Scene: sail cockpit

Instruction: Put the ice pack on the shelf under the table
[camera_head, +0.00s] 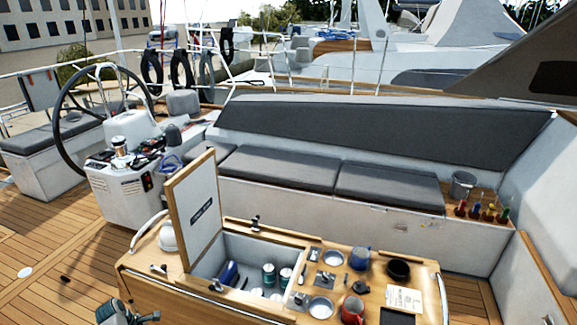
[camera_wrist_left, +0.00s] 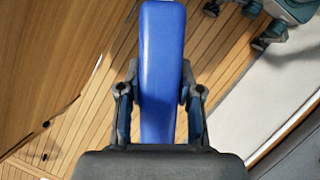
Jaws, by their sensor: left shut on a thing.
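My left gripper (camera_wrist_left: 160,100) is shut on the ice pack (camera_wrist_left: 162,45), a long blue slab with rounded corners. In the left wrist view its fingers press on both sides, and the pack extends away from the palm over planked deck. In the head view, part of my left arm (camera_head: 113,312) shows at the bottom left, low beside the table; the ice pack cannot be made out there. The wooden table (camera_head: 150,283) stands at bottom centre with its lid (camera_head: 193,210) raised. The shelf under it is hidden. My right gripper is not recognisable.
The table's open well holds several cans (camera_head: 268,275); mugs and small items crowd its top. A steering wheel (camera_head: 88,105) and console (camera_head: 122,190) stand at left, a grey-cushioned bench (camera_head: 280,168) behind. Teak deck (camera_head: 60,235) left of the table is mostly clear.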

